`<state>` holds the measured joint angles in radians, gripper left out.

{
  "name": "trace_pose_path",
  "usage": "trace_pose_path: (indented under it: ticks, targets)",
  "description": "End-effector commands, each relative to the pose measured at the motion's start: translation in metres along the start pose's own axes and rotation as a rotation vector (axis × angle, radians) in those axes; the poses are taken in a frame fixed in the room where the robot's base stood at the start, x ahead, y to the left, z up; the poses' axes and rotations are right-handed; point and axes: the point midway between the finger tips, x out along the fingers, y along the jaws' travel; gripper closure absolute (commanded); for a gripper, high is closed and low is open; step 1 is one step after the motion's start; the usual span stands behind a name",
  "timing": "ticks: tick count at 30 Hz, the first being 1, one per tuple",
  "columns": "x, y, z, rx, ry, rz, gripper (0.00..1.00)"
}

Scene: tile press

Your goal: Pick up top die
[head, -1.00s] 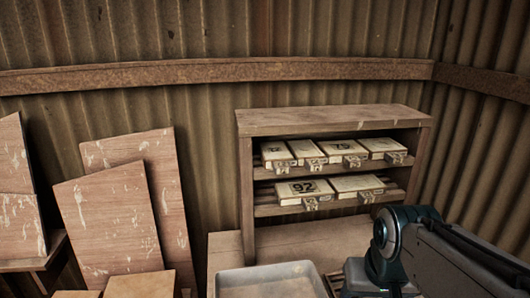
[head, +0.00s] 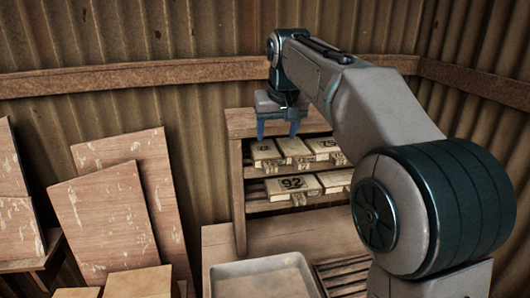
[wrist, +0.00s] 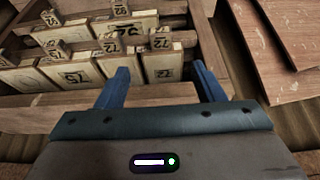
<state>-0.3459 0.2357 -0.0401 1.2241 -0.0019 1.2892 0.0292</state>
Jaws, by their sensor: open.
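Flat cream dies with numbered tags lie in a wooden cabinet (head: 238,190) on two shelves. On the upper shelf I see dies at the left (head: 264,150), middle (head: 293,147) and right (head: 321,145); my arm hides the far right. The lower shelf holds a die marked 92 (head: 292,184) and another beside it (head: 335,179). My gripper (head: 277,134) is open and empty, blue fingers pointing down at the cabinet's top front. In the wrist view my gripper (wrist: 160,68) has its fingers apart, with an upper-shelf die (wrist: 162,65) showing between them, apparently untouched.
A grey tray (head: 262,279) stands below the cabinet, beside a slatted rack (head: 340,275). Wooden boards (head: 105,215) lean at the left. Corrugated walls close in the back and right. The cabinet's top board (head: 240,121) overhangs the upper shelf.

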Motion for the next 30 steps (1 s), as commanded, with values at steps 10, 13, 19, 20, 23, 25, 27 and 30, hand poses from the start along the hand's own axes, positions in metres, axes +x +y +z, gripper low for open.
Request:
trace_pose_path:
  ticks: [10, 13, 19, 20, 23, 25, 27, 30]
  targets:
    - [0.065, 0.0, 0.0, -0.001, -0.004, 0.0, 0.38]
    - [0.075, -0.001, 0.0, -0.001, -0.002, 0.0, 0.38]
    - [0.089, -0.001, -0.002, -0.001, -0.004, -0.001, 0.38]
    - [0.093, -0.002, -0.003, -0.001, -0.004, -0.001, 0.38]
    - [0.108, -0.002, -0.007, -0.001, -0.005, 0.0, 0.38]
    - [0.119, -0.002, -0.007, 0.0, -0.003, 0.0, 0.38]
    - [0.127, -0.002, -0.006, 0.0, -0.003, 0.001, 0.38]
    - [0.131, -0.002, -0.006, 0.0, -0.001, 0.001, 0.38]
